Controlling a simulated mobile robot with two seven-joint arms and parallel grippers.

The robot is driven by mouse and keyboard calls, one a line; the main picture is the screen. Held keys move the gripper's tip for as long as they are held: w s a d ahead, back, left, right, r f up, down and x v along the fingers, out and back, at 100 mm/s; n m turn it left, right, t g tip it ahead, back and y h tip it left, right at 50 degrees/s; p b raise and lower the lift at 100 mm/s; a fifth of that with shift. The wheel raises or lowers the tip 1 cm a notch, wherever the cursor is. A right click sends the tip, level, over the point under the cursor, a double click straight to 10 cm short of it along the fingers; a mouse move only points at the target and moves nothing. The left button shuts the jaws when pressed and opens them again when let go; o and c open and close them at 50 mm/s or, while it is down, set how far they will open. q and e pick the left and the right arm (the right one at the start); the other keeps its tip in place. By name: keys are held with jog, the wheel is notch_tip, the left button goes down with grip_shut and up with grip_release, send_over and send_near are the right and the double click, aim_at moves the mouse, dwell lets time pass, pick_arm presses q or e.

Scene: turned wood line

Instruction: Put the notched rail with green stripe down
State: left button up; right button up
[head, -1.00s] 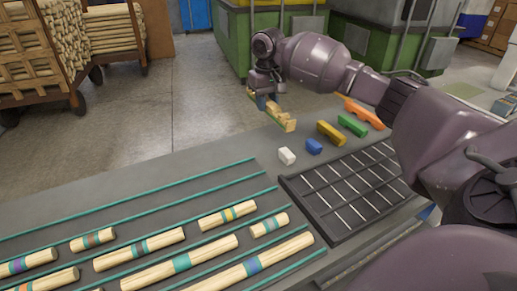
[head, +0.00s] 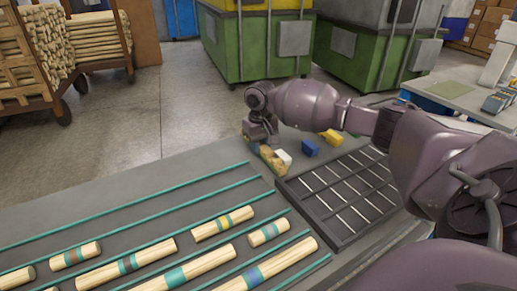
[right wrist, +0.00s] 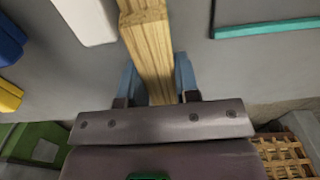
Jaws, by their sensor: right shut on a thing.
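My right gripper (head: 262,142) is shut on a pale wooden rail (head: 272,161) near the far edge of the grey table. In the right wrist view the rail (right wrist: 149,55) sits between the two blue-grey fingers (right wrist: 157,85), with a step in its outline near the top. No green stripe shows on the visible part of it. In the head view the rail's near end is beside a white block (head: 284,157). I cannot tell whether the rail touches the table. My left gripper is not in view.
A blue block (head: 310,148) and a yellow block (head: 331,137) lie right of the white one. A black slotted tray (head: 335,238) is nearer. Several banded dowels (head: 222,223) lie between teal strips (head: 150,200) at left. Bare table lies left of the rail.

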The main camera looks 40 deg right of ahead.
jog(key=shift+f, duration=0.55)
jog(key=shift+r, duration=0.15)
jog(key=o, duration=1)
jog(key=shift+c, duration=0.2)
